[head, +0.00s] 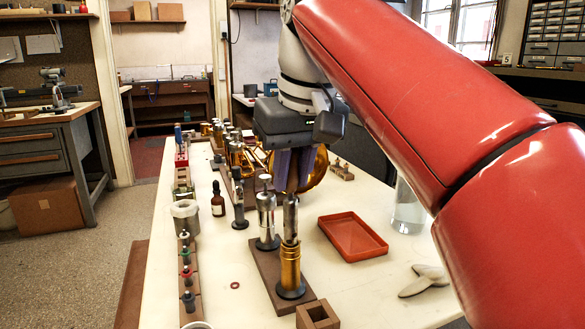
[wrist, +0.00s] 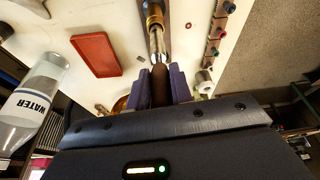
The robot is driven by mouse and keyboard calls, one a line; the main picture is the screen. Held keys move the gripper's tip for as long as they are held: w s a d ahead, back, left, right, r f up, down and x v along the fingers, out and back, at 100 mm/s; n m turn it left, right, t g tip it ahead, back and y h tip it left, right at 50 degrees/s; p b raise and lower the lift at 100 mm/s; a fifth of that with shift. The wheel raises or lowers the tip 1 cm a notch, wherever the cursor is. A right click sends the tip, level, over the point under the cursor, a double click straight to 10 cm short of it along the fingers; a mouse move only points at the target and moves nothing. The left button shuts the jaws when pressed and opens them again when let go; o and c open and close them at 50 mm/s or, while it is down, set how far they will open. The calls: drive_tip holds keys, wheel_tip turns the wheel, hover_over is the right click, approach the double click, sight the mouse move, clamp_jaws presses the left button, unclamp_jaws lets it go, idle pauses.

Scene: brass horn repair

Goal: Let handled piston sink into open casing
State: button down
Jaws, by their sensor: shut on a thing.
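My gripper (head: 291,186) is shut on the brown handle (wrist: 160,84) of the handled piston, with purple fingers on both sides. The silvery piston (head: 290,220) hangs upright below the fingers. It also shows in the wrist view (wrist: 158,44). The brass open casing (head: 290,268) stands upright on a dark round foot, directly under the piston. The piston's lower end meets the casing's mouth in the head view. How deep it sits inside is hidden. The casing also shows at the top of the wrist view (wrist: 153,14).
A silver valve (head: 266,218) stands close behind the casing on the same brown board (head: 262,268). An orange tray (head: 352,237) lies to the right, and a brown square block (head: 317,315) is in front. Bottles, a row of small parts and a brass horn (head: 314,170) stand around.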

sight(290, 198)
drive_tip(key=shift+f+b, duration=0.7)
drive_tip(key=shift+f, duration=0.4)
drive_tip(key=shift+c, duration=1.6)
unclamp_jaws()
drive_tip(key=shift+o, duration=0.2)
drive_tip(key=shift+o, duration=1.4)
